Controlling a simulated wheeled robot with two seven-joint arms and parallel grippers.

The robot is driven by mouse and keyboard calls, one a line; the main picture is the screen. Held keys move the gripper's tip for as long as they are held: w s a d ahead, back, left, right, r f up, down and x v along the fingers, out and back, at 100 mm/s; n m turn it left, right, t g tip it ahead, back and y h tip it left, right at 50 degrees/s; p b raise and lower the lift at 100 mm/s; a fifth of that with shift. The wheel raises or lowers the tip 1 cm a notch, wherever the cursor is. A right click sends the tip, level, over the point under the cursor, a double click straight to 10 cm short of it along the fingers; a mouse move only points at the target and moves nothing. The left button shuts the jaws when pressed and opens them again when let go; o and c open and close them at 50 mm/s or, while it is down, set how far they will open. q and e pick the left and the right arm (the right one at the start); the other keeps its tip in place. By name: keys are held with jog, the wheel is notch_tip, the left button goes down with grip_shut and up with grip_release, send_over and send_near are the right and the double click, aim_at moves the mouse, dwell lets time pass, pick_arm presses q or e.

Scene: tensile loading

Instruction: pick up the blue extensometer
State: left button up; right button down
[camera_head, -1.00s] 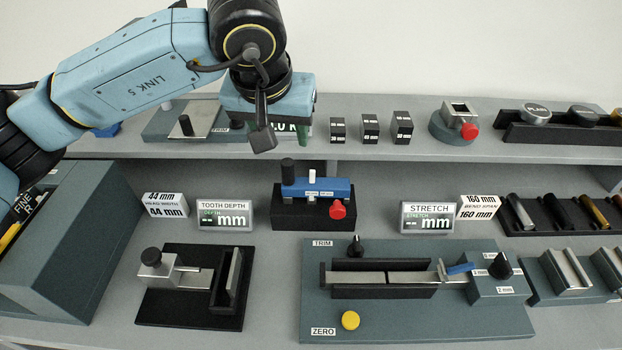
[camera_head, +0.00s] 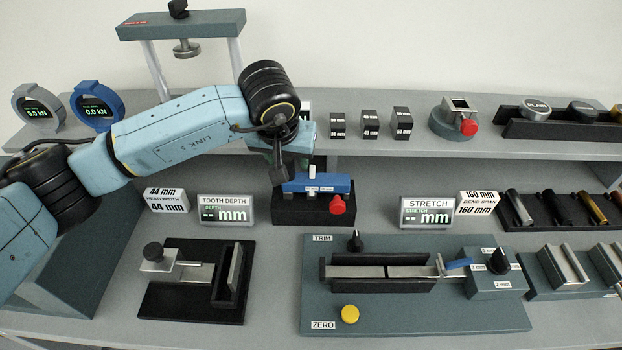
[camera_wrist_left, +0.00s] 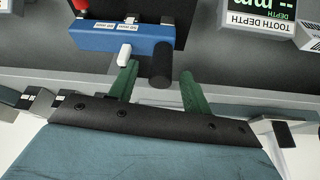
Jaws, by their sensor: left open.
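The blue extensometer (camera_head: 325,186) lies on a black stand (camera_head: 300,213) in the middle of the bench, with a white pin and a red knob (camera_head: 337,204). In the left wrist view, the extensometer (camera_wrist_left: 135,42) is just ahead of my left gripper (camera_wrist_left: 158,88). The gripper's green fingers are apart, and the black upright cylinder (camera_wrist_left: 161,64) at the extensometer's end shows between them. Contact cannot be told. In the head view, my left gripper (camera_head: 296,158) is above the extensometer's left end, its fingers mostly hidden by the wrist. My right gripper is not in view.
A tooth-depth display (camera_head: 225,213) and a stretch display (camera_head: 427,214) flank the stand. A black fixture (camera_head: 190,308) and a green stretch fixture (camera_head: 420,316) stand in front. The raised shelf (camera_head: 360,150) behind carries small black blocks.

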pick_arm(q)
jog(key=shift+w+f, duration=0.1)
jog(key=shift+f, duration=0.2)
grip_shut()
jog(key=shift+r, duration=0.1)
notch_tip(320, 180, up, 10)
jog(key=shift+r, duration=0.1)
dwell(0.6)
jog(key=shift+f+b, duration=0.25)
jog(key=shift+b, duration=0.05)
jog(key=shift+f+b, duration=1.05)
jog(key=shift+f, duration=0.15)
jog(key=shift+f, duration=0.15)
